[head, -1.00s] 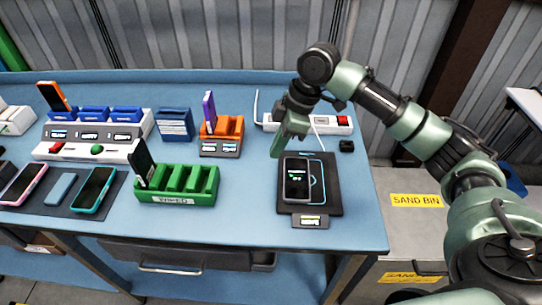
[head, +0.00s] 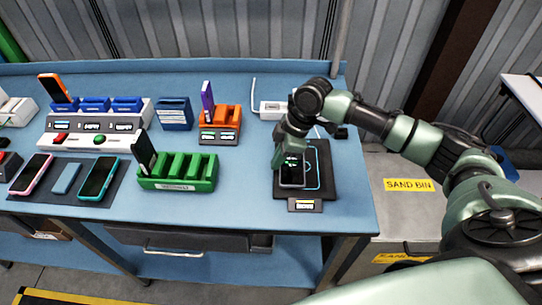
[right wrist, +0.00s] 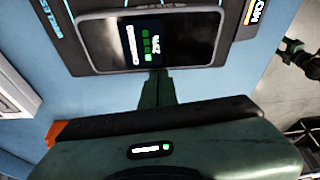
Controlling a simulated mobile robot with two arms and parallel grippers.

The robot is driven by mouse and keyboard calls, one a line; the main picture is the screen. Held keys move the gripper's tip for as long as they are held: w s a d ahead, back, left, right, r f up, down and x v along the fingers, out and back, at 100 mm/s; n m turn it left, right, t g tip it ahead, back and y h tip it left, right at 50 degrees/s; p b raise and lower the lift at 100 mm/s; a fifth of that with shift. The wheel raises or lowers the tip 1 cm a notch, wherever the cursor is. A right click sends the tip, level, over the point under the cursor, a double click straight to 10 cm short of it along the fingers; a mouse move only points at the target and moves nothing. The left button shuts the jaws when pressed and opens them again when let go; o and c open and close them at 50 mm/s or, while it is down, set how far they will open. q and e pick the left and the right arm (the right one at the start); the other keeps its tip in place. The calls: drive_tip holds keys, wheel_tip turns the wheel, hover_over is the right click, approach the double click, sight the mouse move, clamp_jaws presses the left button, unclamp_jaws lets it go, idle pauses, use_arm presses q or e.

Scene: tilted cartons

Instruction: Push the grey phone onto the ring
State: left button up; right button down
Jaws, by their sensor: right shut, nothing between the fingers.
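The grey phone (head: 293,180) lies flat, screen up and lit, on the left part of a black pad (head: 326,186). It also shows in the right wrist view (right wrist: 190,35). The ring is a thin cyan outline on the pad (head: 318,178); its right side shows past the phone, and the rest is hidden. My right gripper (head: 278,162) is shut and empty, low at the phone's left side. In the right wrist view its tips (right wrist: 156,78) are at the phone's long edge; I cannot tell whether they touch. My left gripper is not in view.
A small labelled block (head: 305,205) sits at the pad's front edge. A green rack (head: 178,180) stands left of the pad, with bare blue bench between. An orange rack (head: 220,125) and a power strip (head: 270,110) are behind.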

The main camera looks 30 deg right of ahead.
sight(288, 164)
drive_tip(key=shift+w, duration=0.1)
drive_tip(key=d, duration=0.1)
drive_tip(key=s+d+p, duration=0.1)
drive_tip(key=d, duration=0.1)
drive_tip(key=shift+s+d, duration=0.3)
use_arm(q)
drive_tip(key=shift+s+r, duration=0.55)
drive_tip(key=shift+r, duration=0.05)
use_arm(e)
drive_tip(key=shift+w, duration=0.1)
